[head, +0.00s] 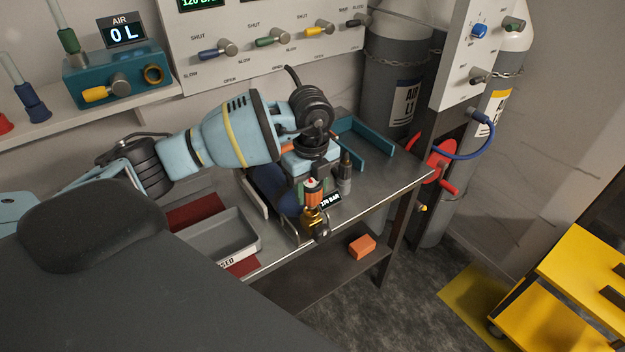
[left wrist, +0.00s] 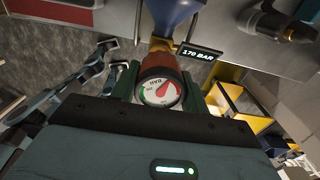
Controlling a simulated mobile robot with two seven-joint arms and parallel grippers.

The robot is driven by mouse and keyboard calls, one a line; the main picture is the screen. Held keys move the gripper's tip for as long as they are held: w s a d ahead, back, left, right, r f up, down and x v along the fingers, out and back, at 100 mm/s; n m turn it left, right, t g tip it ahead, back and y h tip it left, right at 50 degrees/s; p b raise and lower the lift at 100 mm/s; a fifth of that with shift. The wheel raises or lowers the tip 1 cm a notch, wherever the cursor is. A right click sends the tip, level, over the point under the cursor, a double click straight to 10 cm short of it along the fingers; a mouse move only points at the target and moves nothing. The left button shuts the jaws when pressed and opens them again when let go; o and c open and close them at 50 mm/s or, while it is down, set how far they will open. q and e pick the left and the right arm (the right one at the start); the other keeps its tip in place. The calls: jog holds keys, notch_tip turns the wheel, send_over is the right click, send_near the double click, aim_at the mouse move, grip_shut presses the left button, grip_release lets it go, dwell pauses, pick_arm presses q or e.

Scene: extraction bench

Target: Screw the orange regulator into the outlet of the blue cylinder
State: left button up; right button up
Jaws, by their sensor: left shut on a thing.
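The blue cylinder (head: 268,183) lies on the bench, mostly hidden behind my left arm. In the left wrist view its blue body (left wrist: 178,12) narrows to a brass outlet (left wrist: 160,46). My left gripper (head: 312,176) points down and is shut on the orange regulator (head: 313,192). The regulator's gauge (left wrist: 161,92) faces the wrist camera between the jaws. The regulator sits in line with the brass outlet and appears to meet it; how far the threads are engaged cannot be seen. My right gripper (left wrist: 101,61) shows only in the left wrist view, jaws apart and empty.
A small display (head: 330,199) reading 170 BAR is beside the outlet. A dark grey fitting (head: 345,180) stands close by on the bench. A grey tray (head: 222,236) lies to the left. An orange block (head: 362,246) rests on the lower shelf. A yellow cart (head: 580,285) stands right.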

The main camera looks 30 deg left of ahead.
pick_arm(q)
jog(key=shift+p, duration=0.3)
pick_arm(e)
jog(key=shift+w+r, duration=0.35)
jog(key=shift+r, duration=0.05)
dwell(1.0)
jog(key=shift+w+r, duration=0.25)
jog(key=shift+w+r+t, duration=0.15)
jog(key=shift+r+t, duration=0.05)
jog(key=shift+t, duration=0.1)
dwell(0.4)
pick_arm(q)
jog(key=shift+p, duration=0.3)
pick_arm(e)
jog(key=shift+w+r, duration=0.15)
jog(key=shift+r, duration=0.05)
pick_arm(q)
jog(key=shift+f, duration=1.25)
pick_arm(e)
jog(key=shift+s+f, duration=0.35)
jog(key=shift+f, duration=0.05)
pick_arm(q)
jog(key=m, duration=0.9)
jog(key=shift+b, duration=0.4)
pick_arm(e)
jog(key=shift+s+f, duration=0.35)
jog(key=shift+f, duration=0.05)
pick_arm(q)
jog(key=o, duration=1.3)
jog(key=shift+c, duration=0.2)
